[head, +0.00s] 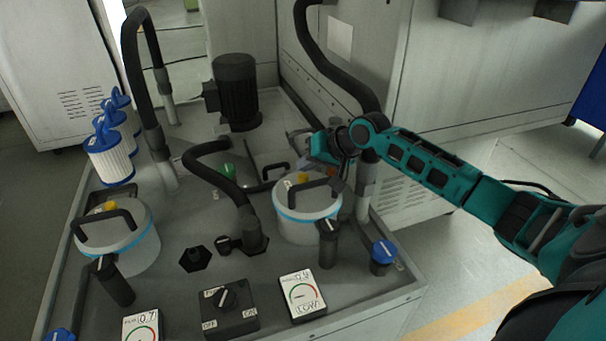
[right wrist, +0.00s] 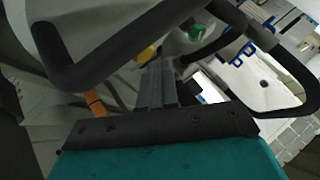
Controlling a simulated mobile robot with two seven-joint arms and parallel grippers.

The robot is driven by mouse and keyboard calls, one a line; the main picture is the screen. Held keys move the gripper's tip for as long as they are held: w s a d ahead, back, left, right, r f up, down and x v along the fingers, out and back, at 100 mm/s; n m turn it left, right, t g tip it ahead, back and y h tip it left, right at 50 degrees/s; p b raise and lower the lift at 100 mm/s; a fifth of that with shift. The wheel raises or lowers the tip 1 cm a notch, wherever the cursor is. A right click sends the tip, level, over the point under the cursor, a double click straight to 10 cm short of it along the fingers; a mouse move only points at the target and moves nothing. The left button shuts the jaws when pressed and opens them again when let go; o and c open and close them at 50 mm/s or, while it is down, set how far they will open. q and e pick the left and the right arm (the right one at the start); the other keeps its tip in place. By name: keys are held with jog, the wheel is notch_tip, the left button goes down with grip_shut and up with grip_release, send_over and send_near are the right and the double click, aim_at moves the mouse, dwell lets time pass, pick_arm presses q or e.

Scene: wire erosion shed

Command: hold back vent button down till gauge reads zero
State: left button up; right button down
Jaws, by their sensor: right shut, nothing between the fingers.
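Two white canisters with blue bands and black handles stand on the machine top, one on the right (head: 308,219) and one on the left (head: 130,250). Each has a yellow button on its lid, right (head: 304,177) and left (head: 111,206). My right gripper (head: 312,160) is shut and empty, close to the right button. In the right wrist view its fingertips (right wrist: 158,68) lie close to the yellow button (right wrist: 147,53); I cannot tell whether they touch. The left gauge (head: 142,327) reads about 0.7. The right gauge (head: 302,295) has figures too small to read surely. My left gripper is out of view.
The right canister's black handle (head: 315,186) is close to my gripper. Black hoses (head: 340,65) arch over the top. A black motor (head: 236,92), blue-capped filters (head: 108,158), a rotary switch box (head: 229,307) and a blue knob (head: 384,252) stand around.

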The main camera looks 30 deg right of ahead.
jog(key=shift+f, duration=0.4)
dwell(0.4)
jog(key=shift+f, duration=0.4)
dwell(0.5)
dwell(1.0)
dwell(0.8)
jog(key=shift+r+p, duration=1)
jog(key=shift+p, duration=0.25)
